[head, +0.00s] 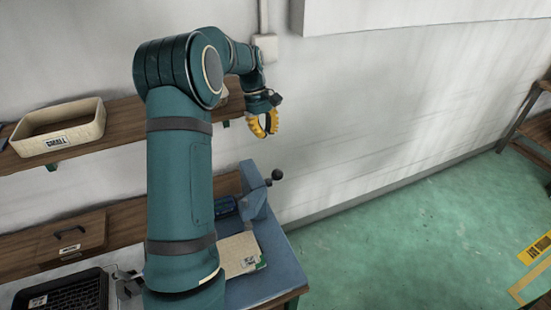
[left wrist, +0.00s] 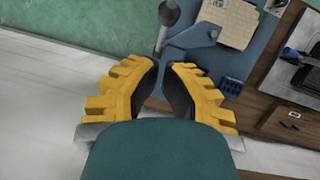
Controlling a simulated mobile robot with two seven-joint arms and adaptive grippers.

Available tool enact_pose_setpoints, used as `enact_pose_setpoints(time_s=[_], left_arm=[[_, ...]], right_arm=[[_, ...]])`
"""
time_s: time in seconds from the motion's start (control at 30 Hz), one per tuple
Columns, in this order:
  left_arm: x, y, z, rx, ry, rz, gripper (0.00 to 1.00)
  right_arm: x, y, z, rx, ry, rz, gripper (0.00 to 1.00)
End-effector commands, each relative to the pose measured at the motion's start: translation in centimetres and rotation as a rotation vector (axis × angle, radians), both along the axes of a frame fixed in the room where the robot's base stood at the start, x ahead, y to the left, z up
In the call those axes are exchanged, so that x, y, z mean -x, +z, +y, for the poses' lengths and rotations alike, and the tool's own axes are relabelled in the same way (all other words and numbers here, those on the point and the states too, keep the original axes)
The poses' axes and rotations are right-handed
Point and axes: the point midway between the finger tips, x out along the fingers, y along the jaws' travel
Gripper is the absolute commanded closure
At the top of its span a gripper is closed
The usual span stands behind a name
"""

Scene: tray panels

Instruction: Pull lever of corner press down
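The corner press (head: 256,196) is a blue-grey upright at the back right corner of the blue bench. Its lever (head: 277,175) is a short arm ending in a dark ball knob, sticking out to the right. In the left wrist view the lever (left wrist: 168,14) shows beyond my fingertips, near the top, with its rod running down towards the gap between them. My left gripper (head: 264,126) has yellow fingers and is open and empty. It hangs above the lever, apart from it. The gripper also shows in the left wrist view (left wrist: 166,70). My right gripper is not in view.
A beige tray marked SMALL (head: 60,127) sits on the wooden wall shelf (head: 122,130). A beige panel (head: 240,254) lies on the bench, with a black tray (head: 62,296) further left. The wall is close behind the gripper. Green floor (head: 400,235) is clear at right.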

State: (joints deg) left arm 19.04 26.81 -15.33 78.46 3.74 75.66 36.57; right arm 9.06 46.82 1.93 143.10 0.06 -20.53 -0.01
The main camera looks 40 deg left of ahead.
Motion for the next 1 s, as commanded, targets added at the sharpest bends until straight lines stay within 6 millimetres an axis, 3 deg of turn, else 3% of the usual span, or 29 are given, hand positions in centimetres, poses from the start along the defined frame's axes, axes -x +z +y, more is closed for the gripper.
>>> enact_pose_setpoints(time_s=[0.43, 0.8, 1.0], left_arm=[[0.0, -1.1, -0.4, 0.002, -0.003, 0.002, 1.00], [0.3, -6.9, -2.2, 0.003, -0.003, 0.003, 1.00], [0.3, -9.0, -2.9, 0.002, -0.002, 0.001, 1.00]], right_arm=[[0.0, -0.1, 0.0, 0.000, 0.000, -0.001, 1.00], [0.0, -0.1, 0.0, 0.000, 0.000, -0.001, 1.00], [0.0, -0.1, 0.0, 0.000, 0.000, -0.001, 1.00]])
